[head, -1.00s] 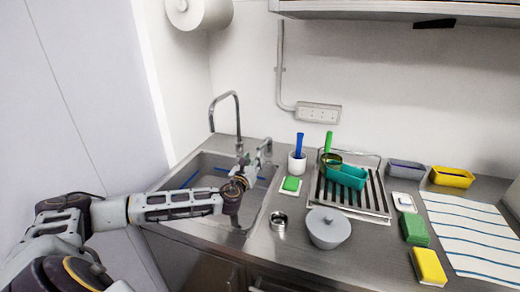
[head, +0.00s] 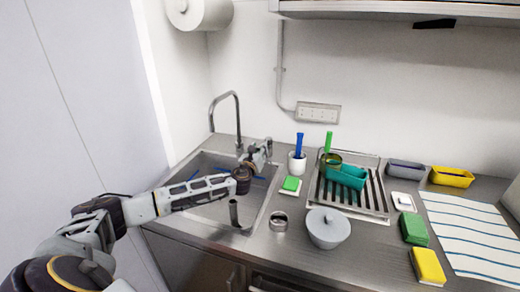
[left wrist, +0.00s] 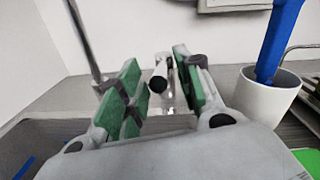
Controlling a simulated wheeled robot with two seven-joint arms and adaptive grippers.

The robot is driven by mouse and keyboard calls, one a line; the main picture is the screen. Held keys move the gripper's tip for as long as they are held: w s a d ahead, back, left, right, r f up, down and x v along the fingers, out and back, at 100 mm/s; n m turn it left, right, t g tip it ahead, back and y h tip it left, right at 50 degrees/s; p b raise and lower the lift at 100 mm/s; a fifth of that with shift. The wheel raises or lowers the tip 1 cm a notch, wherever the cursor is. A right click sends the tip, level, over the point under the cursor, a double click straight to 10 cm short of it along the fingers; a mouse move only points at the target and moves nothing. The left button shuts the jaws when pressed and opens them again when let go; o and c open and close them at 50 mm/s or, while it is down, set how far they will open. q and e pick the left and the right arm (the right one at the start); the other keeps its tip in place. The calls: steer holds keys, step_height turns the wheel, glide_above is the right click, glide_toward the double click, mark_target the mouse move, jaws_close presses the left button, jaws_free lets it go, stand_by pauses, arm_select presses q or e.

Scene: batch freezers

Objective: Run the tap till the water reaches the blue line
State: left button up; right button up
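The tap (head: 238,118) is a tall chrome gooseneck behind the sink (head: 262,205). Blue line marks (head: 193,175) show on the sink's inner walls; no water surface can be made out. My left gripper (head: 262,150) is at the tap's base, right of the spout. In the left wrist view its green-padded fingers (left wrist: 153,88) are open, with a chrome tap lever (left wrist: 161,72) with a dark round end between them. Whether the pads touch it cannot be told. The spout's pipe (left wrist: 84,40) rises left of the fingers. My right gripper is not in view.
A white cup (head: 297,162) with a blue-handled brush stands right of my left gripper, near a green sponge (head: 291,184).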

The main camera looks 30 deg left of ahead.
arm_select(q)
steer(key=shift+x, duration=0.8)
steer(key=shift+c, duration=0.4)
jaws_close()
